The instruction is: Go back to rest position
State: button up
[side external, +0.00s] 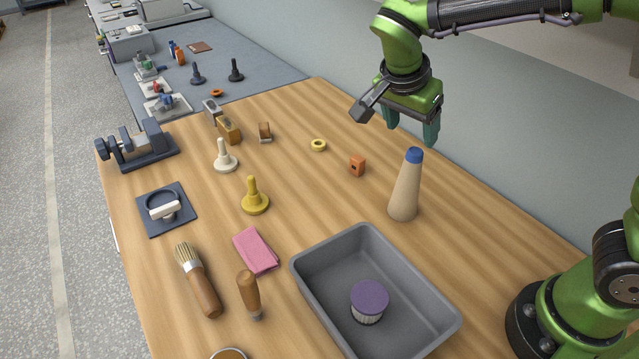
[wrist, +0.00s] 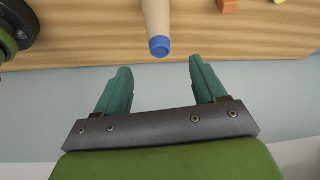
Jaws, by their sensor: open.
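My gripper (side external: 411,126) hangs above the back right part of the wooden table, clear of everything below it. In the wrist view my gripper (wrist: 160,90) has its two teal fingers wide apart with nothing between them. A tan cone with a blue top (side external: 406,185) stands upright on the table below my gripper. The cone also shows in the wrist view (wrist: 157,25), beyond the fingers. A grey tray (side external: 322,307) stands at the front right and holds a purple-lidded bobbin or jar (side external: 369,300).
An orange block (side external: 357,166) and a yellow ring (side external: 318,145) lie left of the cone. Yellow (side external: 255,196) and white (side external: 225,157) pegs, a pink cloth (side external: 256,251), a brush (side external: 199,280) and a vise (side external: 138,147) occupy the left side. A wall (side external: 500,150) runs close behind the table.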

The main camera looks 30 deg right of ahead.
jog(key=s+d+r+n+t+y, duration=0.1)
jog(key=s+r+n+t+y, duration=0.5)
jog(key=s+r+n, duration=0.3)
jog(key=s+f+n, duration=0.2)
jog(key=s+f, duration=0.1)
jog(key=f, duration=0.3)
jog(key=shift+s+d+n+y, duration=0.25)
jog(key=shift+d+n+y, duration=0.05)
jog(key=shift+d+n, duration=0.1)
